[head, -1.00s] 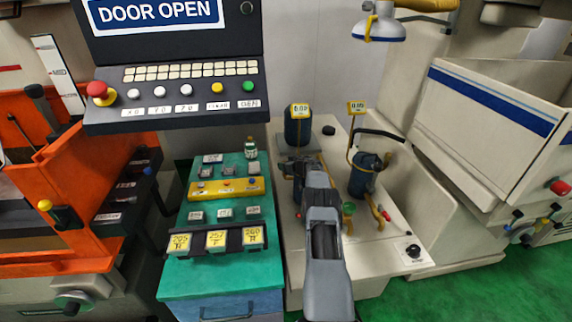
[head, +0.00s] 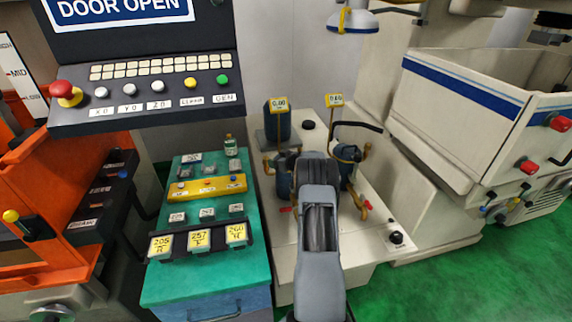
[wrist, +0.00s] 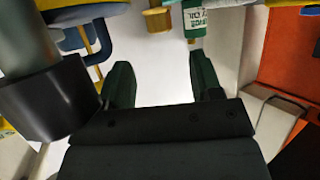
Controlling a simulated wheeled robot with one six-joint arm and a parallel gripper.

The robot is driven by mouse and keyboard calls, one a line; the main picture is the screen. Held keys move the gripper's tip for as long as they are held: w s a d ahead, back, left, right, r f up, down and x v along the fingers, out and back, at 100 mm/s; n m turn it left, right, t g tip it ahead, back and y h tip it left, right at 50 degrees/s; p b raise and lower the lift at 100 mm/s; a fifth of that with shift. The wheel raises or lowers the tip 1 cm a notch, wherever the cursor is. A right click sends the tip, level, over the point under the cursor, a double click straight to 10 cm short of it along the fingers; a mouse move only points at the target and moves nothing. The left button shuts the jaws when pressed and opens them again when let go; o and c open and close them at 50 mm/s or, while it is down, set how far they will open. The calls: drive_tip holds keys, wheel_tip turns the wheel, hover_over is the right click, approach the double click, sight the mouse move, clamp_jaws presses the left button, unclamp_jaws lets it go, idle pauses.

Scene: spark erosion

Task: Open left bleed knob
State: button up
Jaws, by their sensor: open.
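No bleed knob can be clearly picked out; the arm covers much of the left filter area. The left filter's dark blue body (head: 284,185) shows partly beside my arm, below a yellow gauge tag (head: 279,104). The right dark blue filter (head: 347,153) stands behind and to the right of my arm, with another yellow tag (head: 334,100). My gripper (wrist: 165,80) is open and empty, its dark green fingers apart over a pale surface. A brass cylinder (wrist: 157,20) lies beyond the fingertips in the wrist view, not touching them. The gripper is hidden in the head view.
Brass pipes (head: 362,207) and a red handle (head: 285,209) are close to my arm. A black knob (head: 396,237) sits at the cream bench's front right. A teal cart (head: 190,285) stands left, and a green bottle (head: 229,145) is at its back. Green floor is clear at right.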

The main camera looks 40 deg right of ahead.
drive_tip(key=shift+b+v, duration=0.35)
drive_tip(key=shift+v, duration=2.5)
